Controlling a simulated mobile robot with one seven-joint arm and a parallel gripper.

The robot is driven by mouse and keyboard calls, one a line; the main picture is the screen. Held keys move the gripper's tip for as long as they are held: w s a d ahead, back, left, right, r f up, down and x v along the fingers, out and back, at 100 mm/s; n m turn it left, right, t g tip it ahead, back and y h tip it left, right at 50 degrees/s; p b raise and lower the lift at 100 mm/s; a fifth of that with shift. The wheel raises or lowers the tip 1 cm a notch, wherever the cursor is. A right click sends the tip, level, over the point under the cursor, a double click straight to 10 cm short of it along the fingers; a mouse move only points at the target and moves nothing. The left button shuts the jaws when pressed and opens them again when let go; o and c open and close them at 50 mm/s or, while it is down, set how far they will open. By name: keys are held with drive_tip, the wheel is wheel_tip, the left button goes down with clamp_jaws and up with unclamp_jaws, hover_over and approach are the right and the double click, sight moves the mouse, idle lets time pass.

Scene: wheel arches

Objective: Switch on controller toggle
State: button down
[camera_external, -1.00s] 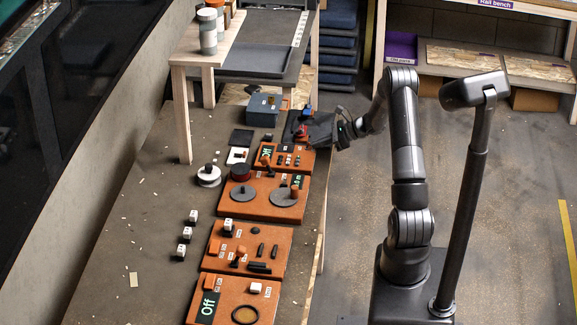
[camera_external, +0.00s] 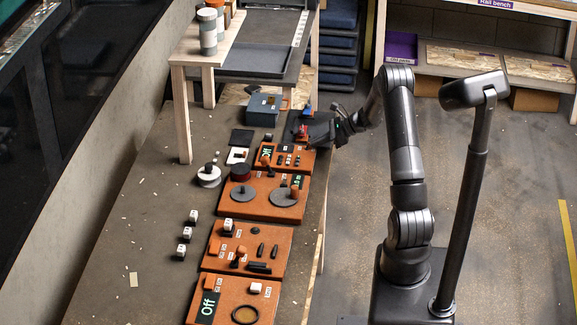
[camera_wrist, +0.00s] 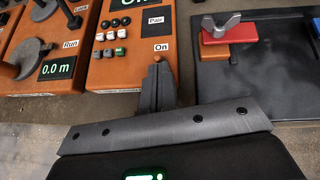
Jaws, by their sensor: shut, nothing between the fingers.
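The orange controller panel (camera_external: 282,166) lies on the bench and also fills the upper middle of the wrist view (camera_wrist: 98,75). It carries a "Pair" label, several small buttons (camera_wrist: 110,37) and an "On" label (camera_wrist: 161,47). Just below that label, a small brown tip (camera_wrist: 158,58) shows at my fingertips; it looks like the toggle, mostly hidden behind them. My gripper (camera_wrist: 159,72) is shut and empty, right at the panel's "On" corner. I cannot tell whether it touches the tip. In the external view my gripper (camera_external: 306,138) reaches the panel from the right.
A dark tray with a red block and grey wing handle (camera_wrist: 221,27) and a blue block (camera_wrist: 259,23) lies right of the panel. An orange panel with a "0.0 m" display (camera_wrist: 58,68) is on the left. A blue-grey box (camera_external: 262,110) stands behind.

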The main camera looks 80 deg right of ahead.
drive_tip(key=shift+w+r+g, duration=0.2)
drive_tip(key=shift+g, duration=0.4)
drive_tip(key=shift+w+r+g, duration=0.3)
drive_tip(key=shift+w+g, duration=0.1)
drive_tip(key=shift+g, duration=0.45)
drive_tip(key=shift+w+r+g, duration=0.25)
drive_tip(key=shift+w+g, duration=0.1)
drive_tip(key=shift+g, duration=0.5)
drive_tip(key=shift+r, duration=0.1)
drive_tip(key=shift+r, duration=0.7)
